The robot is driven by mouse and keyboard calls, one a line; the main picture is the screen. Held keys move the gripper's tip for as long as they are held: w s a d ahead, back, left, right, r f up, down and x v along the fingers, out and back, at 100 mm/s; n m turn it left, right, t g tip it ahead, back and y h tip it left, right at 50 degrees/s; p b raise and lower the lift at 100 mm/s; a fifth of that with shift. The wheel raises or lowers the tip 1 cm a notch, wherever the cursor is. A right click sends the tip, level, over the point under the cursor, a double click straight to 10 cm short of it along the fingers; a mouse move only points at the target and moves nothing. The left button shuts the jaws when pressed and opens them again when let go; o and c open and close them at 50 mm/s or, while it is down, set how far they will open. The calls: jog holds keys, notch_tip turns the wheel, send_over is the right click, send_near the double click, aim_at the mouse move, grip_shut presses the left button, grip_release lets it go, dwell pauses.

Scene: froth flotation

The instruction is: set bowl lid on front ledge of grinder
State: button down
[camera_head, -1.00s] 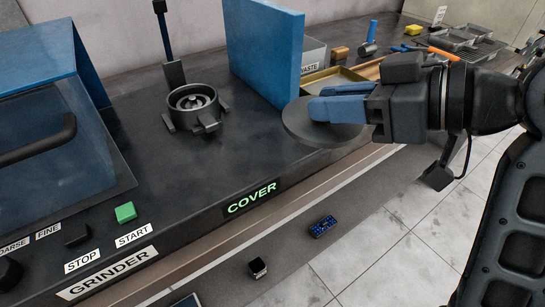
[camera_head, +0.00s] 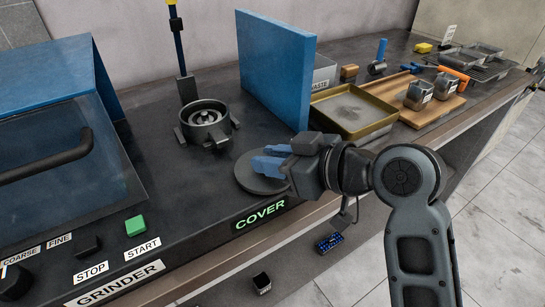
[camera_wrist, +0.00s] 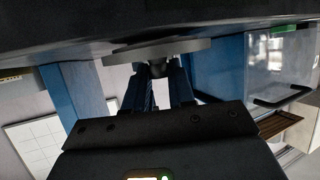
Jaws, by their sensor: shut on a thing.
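The bowl lid (camera_head: 252,183) is a dark grey disc, held level low over the front ledge of the grinder (camera_head: 190,225), just behind the green COVER label (camera_head: 261,216). I cannot tell whether it touches the ledge. My gripper (camera_head: 264,161) has blue fingers shut on the lid's knob, coming in from the right. In the wrist view the lid (camera_wrist: 150,50) shows edge-on, its knob (camera_wrist: 161,69) between my fingertips. The knob is mostly hidden in the head view. The open grinding bowl (camera_head: 205,120) stands behind and left of the lid.
A tall blue panel (camera_head: 278,70) stands behind the lid. A brass-coloured tray (camera_head: 383,124) and a wooden board (camera_head: 440,108) with metal pots lie to the right. The blue grinder hood (camera_head: 60,90), green START button (camera_head: 135,225) and black STOP button are left.

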jog(key=shift+f, duration=0.2)
jog(key=c, duration=1)
grip_release()
jog(key=shift+o, duration=0.2)
jog(key=shift+d+r, duration=0.15)
jog(key=shift+r, duration=0.05)
jog(key=v, duration=1.1)
jog(key=shift+s+d+b, duration=0.2)
jog(key=shift+s+b, duration=0.1)
jog(key=shift+b, duration=0.05)
